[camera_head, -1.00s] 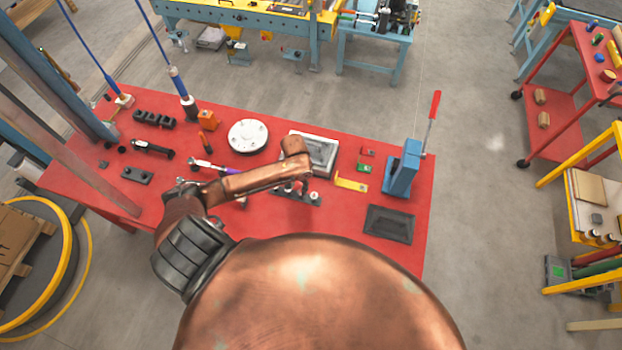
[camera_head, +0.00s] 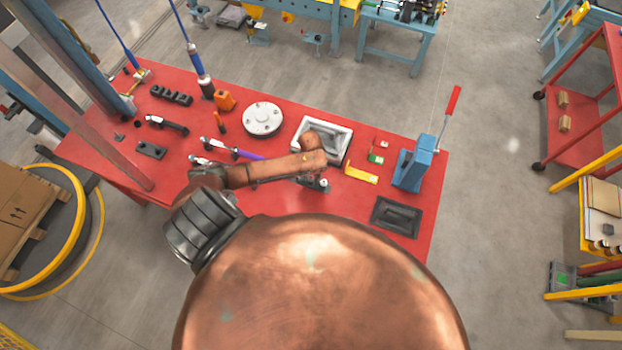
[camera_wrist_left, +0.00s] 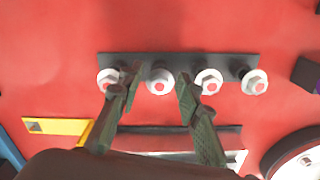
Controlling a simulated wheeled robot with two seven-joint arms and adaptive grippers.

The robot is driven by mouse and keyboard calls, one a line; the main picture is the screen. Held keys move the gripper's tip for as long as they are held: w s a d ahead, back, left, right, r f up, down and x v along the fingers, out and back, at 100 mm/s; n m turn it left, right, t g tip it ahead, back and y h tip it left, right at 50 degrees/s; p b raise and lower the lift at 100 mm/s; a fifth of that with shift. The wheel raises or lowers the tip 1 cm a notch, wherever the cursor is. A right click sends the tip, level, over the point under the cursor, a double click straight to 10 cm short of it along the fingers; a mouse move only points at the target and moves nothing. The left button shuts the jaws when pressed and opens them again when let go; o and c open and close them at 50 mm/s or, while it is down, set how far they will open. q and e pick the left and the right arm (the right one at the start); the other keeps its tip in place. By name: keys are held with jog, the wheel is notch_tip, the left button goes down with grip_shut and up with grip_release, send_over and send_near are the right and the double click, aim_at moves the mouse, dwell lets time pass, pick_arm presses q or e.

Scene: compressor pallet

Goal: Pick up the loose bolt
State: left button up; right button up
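A dark bar (camera_wrist_left: 180,66) lies on the red table with several silver hex-headed bolts along one edge. My left gripper (camera_wrist_left: 158,82) is open in the left wrist view, its two fingers apart on either side of one bolt (camera_wrist_left: 160,82). I cannot tell whether the fingers touch it. Other bolts stand at the left (camera_wrist_left: 108,79) and right (camera_wrist_left: 208,81); which is loose is not clear. In the head view, my copper left arm hides most of the bar, with one bolt (camera_head: 323,184) showing beside it. My right gripper is not in view.
The red table (camera_head: 290,225) also bears a round flange (camera_head: 263,119), a grey tray (camera_head: 338,131), a yellow bracket (camera_head: 361,174), a blue press (camera_head: 414,164) with a red-handled lever and a black tray (camera_head: 396,216). The near strip of table is clear.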

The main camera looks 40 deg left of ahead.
pick_arm(q)
jog(key=shift+c, duration=0.5)
jog(key=c, duration=0.8)
jog(key=shift+o, duration=0.2)
jog(key=shift+r, duration=0.1)
